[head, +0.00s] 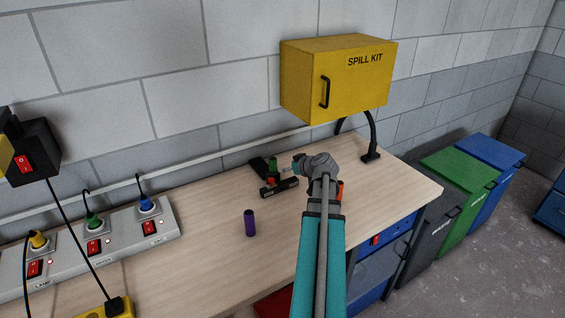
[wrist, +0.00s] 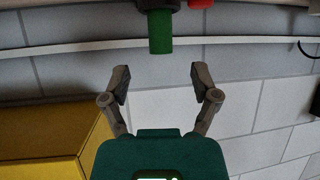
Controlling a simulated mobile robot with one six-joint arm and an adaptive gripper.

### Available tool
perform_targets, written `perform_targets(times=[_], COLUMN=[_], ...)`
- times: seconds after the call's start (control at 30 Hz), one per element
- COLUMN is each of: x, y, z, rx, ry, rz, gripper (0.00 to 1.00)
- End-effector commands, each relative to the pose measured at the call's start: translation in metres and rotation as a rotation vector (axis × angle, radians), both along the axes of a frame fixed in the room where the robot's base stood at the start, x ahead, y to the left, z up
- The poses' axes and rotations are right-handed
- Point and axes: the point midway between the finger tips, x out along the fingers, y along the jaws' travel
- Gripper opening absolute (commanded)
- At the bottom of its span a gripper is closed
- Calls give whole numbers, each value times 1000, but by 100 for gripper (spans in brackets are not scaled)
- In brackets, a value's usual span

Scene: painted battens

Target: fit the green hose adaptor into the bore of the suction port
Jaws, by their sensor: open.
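The green hose adaptor (head: 272,163) is a short upright green cylinder near the back of the bench, at a black fixture (head: 258,168). In the wrist view the adaptor (wrist: 160,33) shows at the top centre, one end against a dark grey part. Whether that part is the suction port's bore, and how deep the adaptor sits, I cannot tell. My gripper (wrist: 160,75) is open and empty. Its fingers are spread to either side of the adaptor's line, with the adaptor beyond the tips. In the head view my gripper (head: 291,168) is just right of the adaptor, partly hidden by my wrist.
A black labelled block (head: 280,188) with a red part stands in front of the adaptor. A purple cylinder (head: 250,222) stands on clear bench to the left. An orange-red piece (head: 340,187) shows beside my arm. The yellow spill kit box (head: 340,78) overhangs the back.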

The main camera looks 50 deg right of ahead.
Motion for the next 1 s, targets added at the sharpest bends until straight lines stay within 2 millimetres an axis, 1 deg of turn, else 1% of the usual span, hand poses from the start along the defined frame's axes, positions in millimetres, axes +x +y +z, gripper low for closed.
perform_targets(times=[0.03, 0.2, 1.0], x=[-5, -13, -13], y=[1, 2, 2], z=[5, 8, 7], rx=[0, 1, 1], ry=[0, -1, 0], rz=[-1, 0, 0], gripper=[78, 78, 78])
